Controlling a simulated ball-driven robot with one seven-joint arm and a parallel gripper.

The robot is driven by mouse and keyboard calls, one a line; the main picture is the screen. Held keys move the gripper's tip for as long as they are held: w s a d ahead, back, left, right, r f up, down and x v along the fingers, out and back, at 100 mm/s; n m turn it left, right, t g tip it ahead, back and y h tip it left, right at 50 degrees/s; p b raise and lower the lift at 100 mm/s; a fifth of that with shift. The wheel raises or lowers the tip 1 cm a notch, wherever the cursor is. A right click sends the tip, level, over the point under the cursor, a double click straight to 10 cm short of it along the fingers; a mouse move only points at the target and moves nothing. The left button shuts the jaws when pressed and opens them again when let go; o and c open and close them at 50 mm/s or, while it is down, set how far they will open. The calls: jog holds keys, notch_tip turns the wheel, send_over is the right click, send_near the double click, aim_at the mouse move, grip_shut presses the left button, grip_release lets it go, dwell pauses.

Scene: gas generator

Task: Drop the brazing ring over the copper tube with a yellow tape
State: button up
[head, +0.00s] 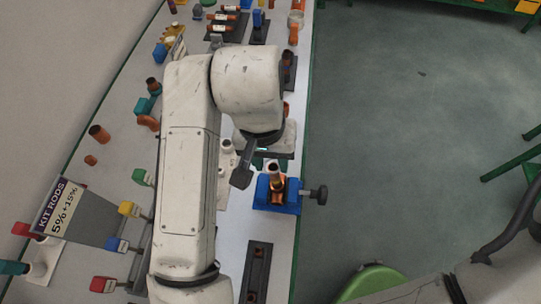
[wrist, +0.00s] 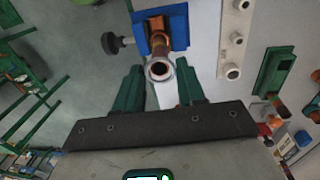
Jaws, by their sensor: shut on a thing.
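A copper tube (head: 278,187) stands in a blue vise (head: 262,193) at the bench's right edge. In the wrist view the tube (wrist: 157,50) rises from the vise (wrist: 148,20) towards my gripper. My gripper (wrist: 160,72) has its two green fingers on either side of a pale round rim in line with the tube. It is shut on what I take to be the brazing ring (wrist: 160,79); ring and tube mouth are hard to tell apart. I cannot tell whether the ring is around the tube or above it. No yellow tape shows clearly. In the head view my arm mostly hides the gripper.
The vise has a black knob (head: 318,194) sticking out over the aisle side. A white block with several short tubes (wrist: 233,73) stands beside it. A dark tray (head: 257,270) lies in front. Colored clamps and a kit-rods sign (head: 62,211) stand at left.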

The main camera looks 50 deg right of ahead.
jog(key=shift+f+b, duration=0.45)
jog(key=shift+f, duration=0.15)
jog(key=o, duration=0.8)
notch_tip(320, 180, up, 11)
jog(key=shift+w+a+f+p, duration=0.15)
jog(key=shift+w+a+p, duration=0.15)
jog(key=shift+w+p, duration=0.15)
dwell(0.4)
